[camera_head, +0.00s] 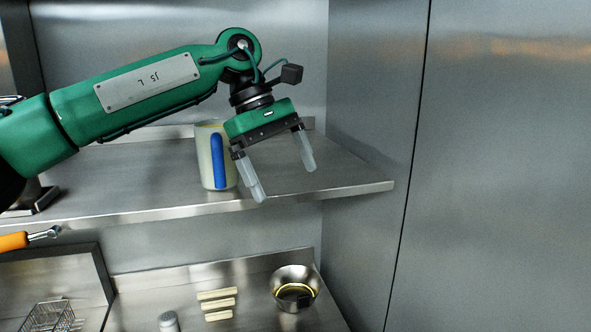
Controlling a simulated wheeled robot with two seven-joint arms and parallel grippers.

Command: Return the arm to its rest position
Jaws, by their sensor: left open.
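My left arm is green and comes in from the left, reaching across in front of the upper metal shelf. My left gripper (284,182) is open, with its two grey fingers spread apart and pointing down. Nothing is between the fingers. A cream pitcher with a blue handle (205,165) stands upright on the shelf, just left of the gripper and partly hidden by it. My right gripper is not in view.
The metal shelf (345,187) ends at a steel wall on the right. Below it, a metal bowl (295,288) with dark contents, several pale sticks (218,304) and a small cylinder (168,321) stand on a counter. A wire basket (50,315) and an orange handle (14,241) are at left.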

